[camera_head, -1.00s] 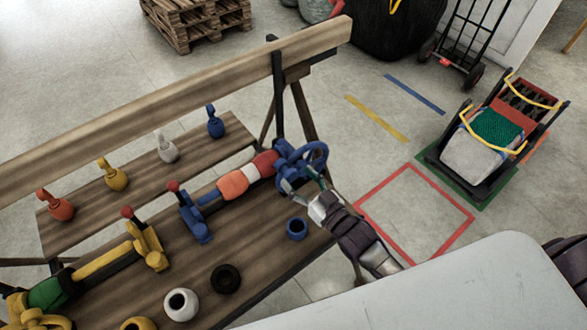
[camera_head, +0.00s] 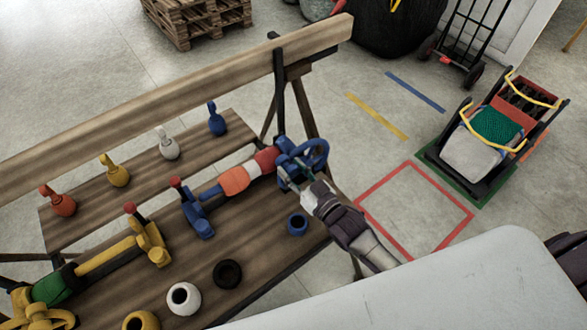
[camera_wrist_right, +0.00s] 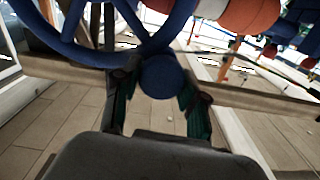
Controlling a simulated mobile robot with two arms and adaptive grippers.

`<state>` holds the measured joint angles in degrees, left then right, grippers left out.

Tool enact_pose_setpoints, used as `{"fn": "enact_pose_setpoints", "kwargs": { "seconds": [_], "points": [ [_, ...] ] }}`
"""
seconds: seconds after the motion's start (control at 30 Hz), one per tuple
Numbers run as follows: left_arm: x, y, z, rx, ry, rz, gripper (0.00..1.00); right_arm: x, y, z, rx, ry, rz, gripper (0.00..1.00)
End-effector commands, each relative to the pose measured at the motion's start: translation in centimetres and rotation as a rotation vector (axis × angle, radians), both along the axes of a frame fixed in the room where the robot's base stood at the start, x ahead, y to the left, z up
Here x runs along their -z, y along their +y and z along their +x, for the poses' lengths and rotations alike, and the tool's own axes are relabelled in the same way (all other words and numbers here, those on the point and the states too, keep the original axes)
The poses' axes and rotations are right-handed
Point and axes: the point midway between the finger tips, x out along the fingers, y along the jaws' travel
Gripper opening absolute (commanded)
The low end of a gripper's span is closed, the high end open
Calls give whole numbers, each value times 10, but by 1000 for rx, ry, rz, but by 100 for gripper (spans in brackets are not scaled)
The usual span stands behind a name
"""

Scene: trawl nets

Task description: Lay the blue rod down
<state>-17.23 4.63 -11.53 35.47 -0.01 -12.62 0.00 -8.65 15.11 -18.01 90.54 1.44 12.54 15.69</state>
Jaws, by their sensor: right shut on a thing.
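The blue rod (camera_head: 210,191) carries an orange, white and red float section (camera_head: 235,180) and a blue spoked wheel (camera_head: 312,154) at its right end. Its left end meets a blue stand (camera_head: 197,220) on the wooden bench; whether it rests in it I cannot tell. My right gripper (camera_head: 288,178) is at the wheel end, shut on the rod's blue end. In the right wrist view the round blue rod end (camera_wrist_right: 162,76) sits between the two fingers, with the wheel (camera_wrist_right: 95,45) just above and left. My left gripper is out of view.
On the bench (camera_head: 255,255) a yellow-green rod (camera_head: 105,257) lies in a yellow stand (camera_head: 152,245). Several loose rings, among them a blue one (camera_head: 297,223), lie near the front edge. Several coloured floats stand on the rear shelf. A red floor square (camera_head: 413,165) is empty.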

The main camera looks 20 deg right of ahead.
Motion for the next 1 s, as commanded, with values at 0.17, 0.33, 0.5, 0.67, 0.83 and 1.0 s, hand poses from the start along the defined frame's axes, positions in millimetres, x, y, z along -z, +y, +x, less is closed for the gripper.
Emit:
{"fn": "enact_pose_setpoints", "kwargs": {
  "seconds": [0.17,0.33,0.5,0.67,0.83,1.0],
  "points": [
    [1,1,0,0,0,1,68,0,-5,2,9,-3,-12,0],
    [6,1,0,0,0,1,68,9,1,0,10,-33,-99,0],
    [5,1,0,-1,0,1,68,11,3,-2,7,-33,-115,0],
    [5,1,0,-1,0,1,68,13,3,-3,6,-28,-115,54],
    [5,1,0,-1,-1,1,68,10,4,-2,5,-33,-111,68],
    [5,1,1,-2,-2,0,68,9,5,-2,5,-36,-108,68]
  ]
}}
